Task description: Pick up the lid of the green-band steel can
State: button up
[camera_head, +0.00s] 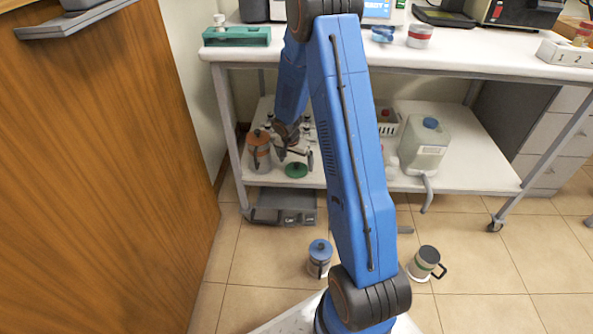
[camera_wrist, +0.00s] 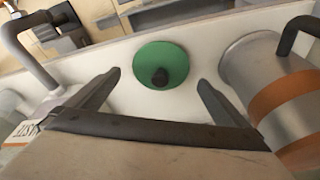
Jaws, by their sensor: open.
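The round green lid (camera_head: 296,170) with a dark knob lies on the lower shelf of the bench. In the wrist view the green lid (camera_wrist: 165,57) sits flat, knob toward me, between and just beyond my fingertips. My gripper (camera_head: 296,157) is open and empty above the lid, with one finger on each side in the wrist view (camera_wrist: 160,80). The steel can with a green band (camera_head: 425,262) and black handle stands on the floor, right of my arm's base; its top looks dark and open.
An orange-band can (camera_head: 259,152) stands close left of the lid; it is close right in the wrist view (camera_wrist: 285,95). A waste container (camera_head: 424,147) with a blue cap stands further right on the lower shelf (camera_head: 461,178). A blue-lidded can (camera_head: 319,259) stands on the floor.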

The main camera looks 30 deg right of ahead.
aim_at(296, 163)
jog(key=shift+x, duration=1.3)
jog(key=c, duration=1.1)
jog(key=shift+r, duration=0.1)
notch_tip(296, 163, up, 10)
jog(key=shift+f, duration=0.1)
